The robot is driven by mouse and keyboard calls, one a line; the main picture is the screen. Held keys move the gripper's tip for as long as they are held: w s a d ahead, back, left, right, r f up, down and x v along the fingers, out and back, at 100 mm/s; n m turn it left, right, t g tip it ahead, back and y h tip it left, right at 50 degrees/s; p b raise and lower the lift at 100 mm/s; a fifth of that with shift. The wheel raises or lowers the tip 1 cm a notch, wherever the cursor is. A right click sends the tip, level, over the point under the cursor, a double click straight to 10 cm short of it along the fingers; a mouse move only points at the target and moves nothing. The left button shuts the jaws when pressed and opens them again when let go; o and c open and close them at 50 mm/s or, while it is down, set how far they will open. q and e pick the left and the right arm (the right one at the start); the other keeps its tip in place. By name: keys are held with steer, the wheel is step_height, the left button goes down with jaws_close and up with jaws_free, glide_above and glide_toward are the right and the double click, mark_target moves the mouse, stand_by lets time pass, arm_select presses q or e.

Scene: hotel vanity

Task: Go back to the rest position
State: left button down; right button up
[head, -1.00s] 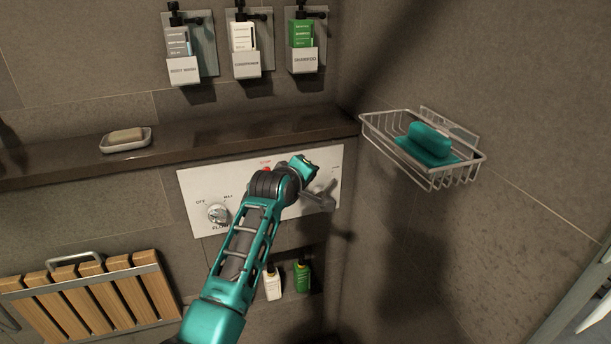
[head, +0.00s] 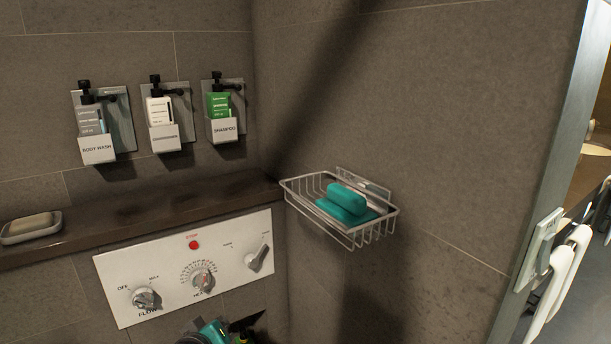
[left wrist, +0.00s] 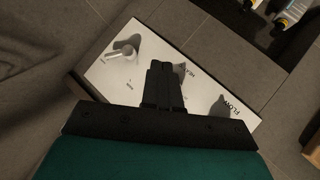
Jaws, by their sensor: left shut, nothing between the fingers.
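My left gripper (head: 246,322) shows only in part at the bottom edge of the head view, below the white control panel (head: 190,268). In the left wrist view its two black fingers (left wrist: 163,75) are together with nothing between them. In that view the fingers overlap part of the control panel (left wrist: 130,80), with a gap to it that I cannot judge. The panel has a flow knob (head: 146,298), a heat dial (head: 203,280), a lever knob (head: 259,257) and a red stop button (head: 194,245). My right gripper is not in view.
A dark ledge (head: 150,212) with a soap dish (head: 30,228) runs above the panel. Three dispensers hang above it. A doorway opens at right.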

arm_select(q)
steer(key=s+f+m, duration=0.4)
steer(key=s, duration=0.8)
steer(key=s+d+f+m+g+h, duration=0.1)
steer(key=s+f+m, duration=0.4)
steer(key=s, duration=0.7)
steer(key=shift+s+d+f+g, duration=0.25)
steer(key=shift+s+d+g, duration=0.05)
steer(key=shift+f, duration=0.1)
